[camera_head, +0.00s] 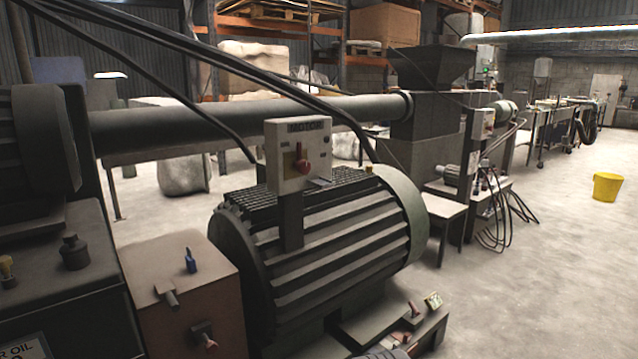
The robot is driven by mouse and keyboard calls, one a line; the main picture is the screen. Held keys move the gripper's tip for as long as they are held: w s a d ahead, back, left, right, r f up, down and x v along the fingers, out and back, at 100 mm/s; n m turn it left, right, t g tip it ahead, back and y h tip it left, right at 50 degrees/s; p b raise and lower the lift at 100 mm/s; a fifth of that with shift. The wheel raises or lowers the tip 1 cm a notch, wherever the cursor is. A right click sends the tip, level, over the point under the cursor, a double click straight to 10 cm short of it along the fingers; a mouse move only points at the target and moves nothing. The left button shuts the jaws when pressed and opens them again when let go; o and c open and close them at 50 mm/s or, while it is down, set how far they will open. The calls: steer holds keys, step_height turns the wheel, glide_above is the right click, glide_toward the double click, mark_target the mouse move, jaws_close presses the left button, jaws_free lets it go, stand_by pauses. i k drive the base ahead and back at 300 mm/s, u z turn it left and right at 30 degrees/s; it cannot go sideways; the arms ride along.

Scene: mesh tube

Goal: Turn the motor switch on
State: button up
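The box sits on a grey post in front of the large ribbed motor (335,240), near the picture's middle. Small markings flank the knob, but they are too small to read. I cannot tell from this view which setting the knob is at.
A brown box (190,300) with a blue-handled valve stands left of the motor. A long grey pipe (250,122) runs behind it, with black cables crossing above. Open concrete floor and a yellow bucket (607,187) lie to the right.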

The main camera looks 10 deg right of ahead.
mark_target(303, 166)
steer(key=u, duration=0.05)
steer(key=k, duration=0.15)
steer(key=z, duration=1.3)
steer(key=i, duration=1.05)
steer(key=u, duration=2.65)
steer(key=i, duration=0.5)
steer(key=u, duration=0.05)
